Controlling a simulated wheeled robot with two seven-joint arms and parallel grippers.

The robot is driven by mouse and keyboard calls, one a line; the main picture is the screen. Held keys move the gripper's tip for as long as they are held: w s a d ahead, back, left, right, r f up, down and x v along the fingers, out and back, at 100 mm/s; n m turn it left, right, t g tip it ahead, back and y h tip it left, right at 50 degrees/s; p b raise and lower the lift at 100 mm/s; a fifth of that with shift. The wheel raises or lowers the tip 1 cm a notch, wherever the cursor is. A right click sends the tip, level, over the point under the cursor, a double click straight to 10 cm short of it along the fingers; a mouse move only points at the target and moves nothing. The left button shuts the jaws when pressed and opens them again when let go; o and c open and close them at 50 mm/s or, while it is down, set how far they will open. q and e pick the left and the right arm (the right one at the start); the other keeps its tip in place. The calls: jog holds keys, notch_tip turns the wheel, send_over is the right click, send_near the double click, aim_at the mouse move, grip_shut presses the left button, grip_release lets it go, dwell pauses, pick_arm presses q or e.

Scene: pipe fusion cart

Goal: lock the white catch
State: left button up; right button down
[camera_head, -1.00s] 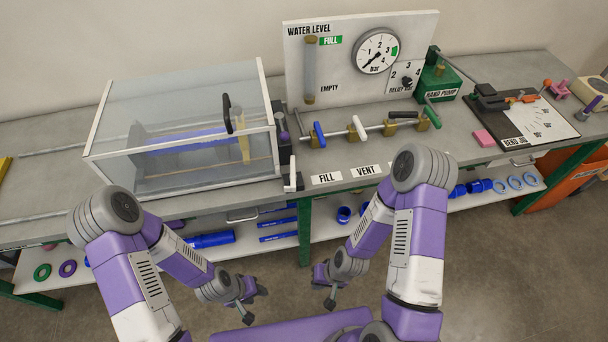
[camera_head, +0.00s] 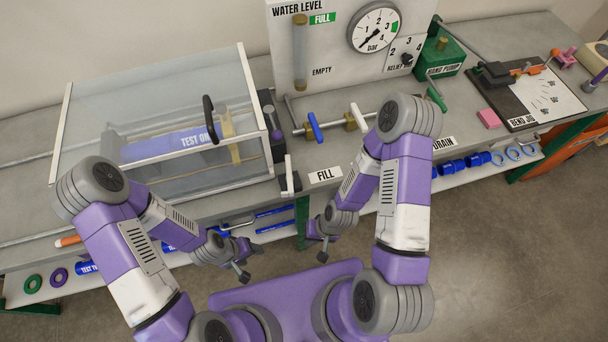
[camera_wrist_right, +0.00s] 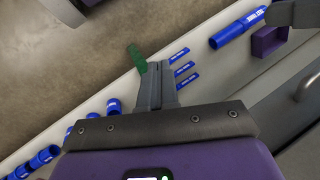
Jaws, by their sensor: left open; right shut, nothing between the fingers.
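The white catch (camera_head: 289,176) is an upright white lever on a dark block at the front right corner of the clear-walled test box (camera_head: 165,115). My left gripper (camera_head: 242,268) is open and empty, in front of the bench, below and left of the catch. My right gripper (camera_head: 323,250) is shut and empty, below and right of the catch. Its closed fingers also show in the right wrist view (camera_wrist_right: 155,85), over the lower shelf. Neither gripper touches the catch, which I cannot see in the wrist view.
Blue- and white-handled valves (camera_head: 314,127) stand on the bench right of the box, under the gauge panel (camera_head: 335,50). A lower shelf (camera_wrist_right: 215,70) holds blue pipe pieces. A drawer handle (camera_head: 238,226) sticks out below the bench front. A green hand pump (camera_head: 436,60) is further right.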

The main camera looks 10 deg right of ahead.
jog(key=w+d+r+m+y+p, duration=0.1)
jog(key=w+d+r+m+p, duration=0.2)
jog(key=r, duration=0.6)
jog(key=w+d+r+m+y+p, duration=0.2)
jog(key=d+r+m+p, duration=0.2)
jog(key=r+m, duration=0.4)
jog(key=w+d+r+m+y+p, duration=0.2)
jog(key=w+d+r+m+p, duration=0.1)
jog(key=r, duration=0.8)
jog(key=d+m+p, duration=0.1)
jog(key=m, duration=0.1)
jog(key=shift+w+d+r+m+t+p, duration=0.15)
jog(key=shift+w+m+t+p, duration=0.2)
jog(key=shift+m+t, duration=0.05)
send_near(289, 177)
jog(key=shift+s+a+f, duration=0.85)
jog(key=shift+a+f, duration=0.9)
jog(key=shift+f, duration=1)
jog(key=shift+b, duration=0.45)
jog(key=shift+a, duration=0.1)
